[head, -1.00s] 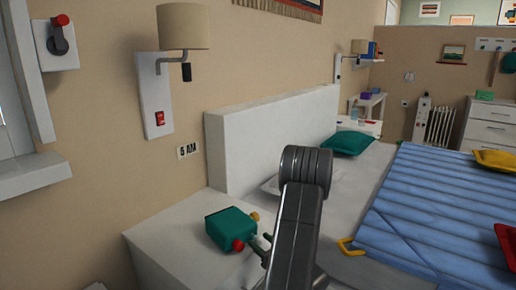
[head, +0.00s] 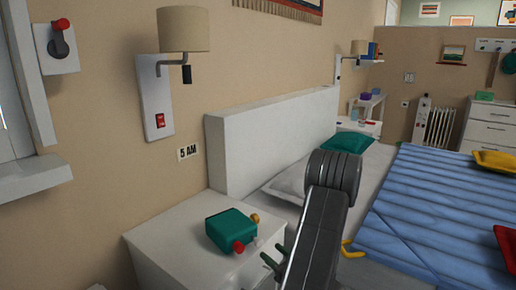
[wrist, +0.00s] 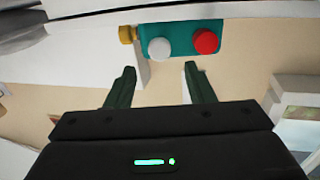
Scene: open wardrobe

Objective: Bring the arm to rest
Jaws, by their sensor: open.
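My arm (head: 318,235) reaches up in the head view, beside the bed. My gripper (head: 273,254) shows only as dark green fingertips next to the arm, near the front edge of the white bedside cabinet (head: 165,235). In the wrist view my gripper (wrist: 160,68) is open, with nothing between its fingers. A teal box (head: 231,230) with red and yellow knobs sits on the cabinet; it also shows in the wrist view (wrist: 182,38), with a white knob, just beyond the fingertips. The fingers look apart from it.
A bed with a blue quilt (head: 440,210), a green pillow (head: 348,143) and a white headboard (head: 270,135) lies to the right. A wall lamp (head: 183,30) hangs above the cabinet, with a red switch (head: 160,121). A lever switch (head: 60,45) is at upper left.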

